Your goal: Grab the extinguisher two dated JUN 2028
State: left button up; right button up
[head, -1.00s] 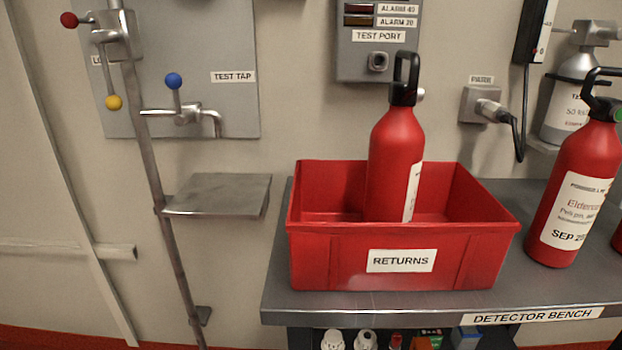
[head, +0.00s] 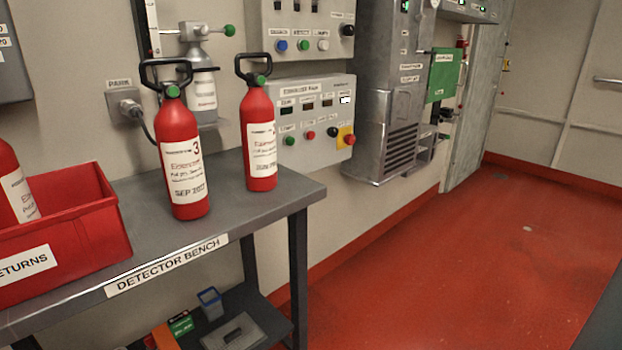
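A red extinguisher (head: 182,150) stands upright on the detector bench (head: 245,205); its white label carries a 3 and a date that reads SEP 2027 or similar. A second red extinguisher (head: 259,135) stands upright to its right near the bench's back right corner. Its label also carries a 3, and its date is too small to read. A third red extinguisher (head: 14,185) stands in the red RETURNS bin (head: 70,245), cut off by the left edge, its date not visible. Neither of my grippers is in view.
A grey gas cylinder (head: 203,90) hangs on the wall behind the extinguishers. A control panel (head: 310,118) is on the wall right of the bench. A shelf below holds small items, including a grey tray (head: 235,333). The red floor (head: 460,260) to the right is clear.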

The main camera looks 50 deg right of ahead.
aim_at(258, 119)
jog(key=k+l+z, duration=0.1)
jog(key=k+l, duration=0.3)
jog(key=k+l+z, duration=0.1)
jog(key=k+l, duration=0.3)
jog(key=l, duration=0.15)
jog(key=k+l+z, duration=0.1)
jog(key=k+l, duration=0.3)
jog(key=l, duration=0.15)
